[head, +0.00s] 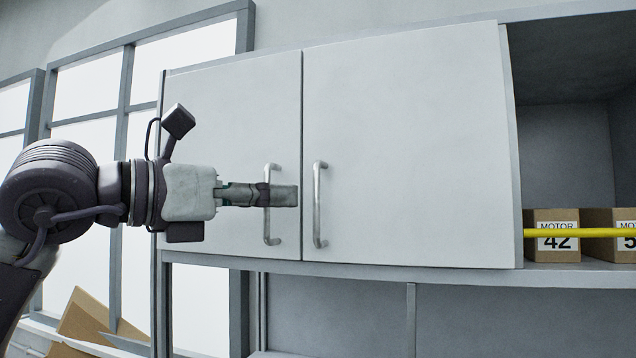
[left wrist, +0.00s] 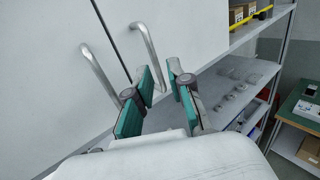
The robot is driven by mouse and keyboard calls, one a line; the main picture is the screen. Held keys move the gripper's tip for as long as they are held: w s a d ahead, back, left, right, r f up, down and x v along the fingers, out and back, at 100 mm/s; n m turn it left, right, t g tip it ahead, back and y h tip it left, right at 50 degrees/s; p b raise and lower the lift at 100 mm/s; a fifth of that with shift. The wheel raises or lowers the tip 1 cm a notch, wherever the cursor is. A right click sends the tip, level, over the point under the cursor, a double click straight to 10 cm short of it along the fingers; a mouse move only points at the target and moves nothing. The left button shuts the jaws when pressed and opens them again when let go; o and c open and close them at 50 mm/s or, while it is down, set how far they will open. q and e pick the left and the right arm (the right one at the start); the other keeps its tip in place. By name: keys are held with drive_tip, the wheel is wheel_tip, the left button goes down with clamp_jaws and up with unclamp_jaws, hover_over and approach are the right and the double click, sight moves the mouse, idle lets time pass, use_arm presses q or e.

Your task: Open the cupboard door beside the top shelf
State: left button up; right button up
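A grey wall cupboard has two closed doors. The right door (head: 405,150) is the one beside the open shelf (head: 560,274), and its vertical bar handle (head: 318,205) is near its left edge. The left door (head: 235,120) has a matching handle (head: 267,232). My left gripper (head: 288,195) points right in front of the left handle, hiding part of it, its tips just short of the right handle. In the left wrist view, the fingers (left wrist: 160,78) are apart and empty; the right door's handle (left wrist: 146,42) shows just beyond them. I cannot tell whether they touch it. My right gripper is out of view.
Boxes labelled MOTOR (head: 556,222) stand on the shelf behind a yellow bar (head: 575,233). A window (head: 90,85) is at the left, with cardboard (head: 88,318) below. In the left wrist view, a green-topped table (left wrist: 300,105) stands at the right.

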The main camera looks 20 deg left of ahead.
sight(314, 200)
use_arm(q)
drive_tip(key=w, duration=0.2)
drive_tip(key=w+d+p, duration=0.1)
drive_tip(key=w, duration=0.1)
drive_tip(key=shift+w+d, duration=0.15)
drive_tip(key=shift+p+x, duration=0.65)
drive_tip(key=shift+x, duration=0.2)
drive_tip(key=shift+d, duration=0.45)
drive_tip(key=shift+w+d+f, duration=0.1)
drive_tip(key=shift+w+d, duration=0.15)
drive_tip(key=shift+w, duration=0.1)
drive_tip(key=shift+w+f, duration=0.1)
drive_tip(key=shift+w, duration=0.2)
drive_tip(key=shift+s+a, duration=0.1)
drive_tip(key=shift+s, duration=0.2)
clamp_jaws()
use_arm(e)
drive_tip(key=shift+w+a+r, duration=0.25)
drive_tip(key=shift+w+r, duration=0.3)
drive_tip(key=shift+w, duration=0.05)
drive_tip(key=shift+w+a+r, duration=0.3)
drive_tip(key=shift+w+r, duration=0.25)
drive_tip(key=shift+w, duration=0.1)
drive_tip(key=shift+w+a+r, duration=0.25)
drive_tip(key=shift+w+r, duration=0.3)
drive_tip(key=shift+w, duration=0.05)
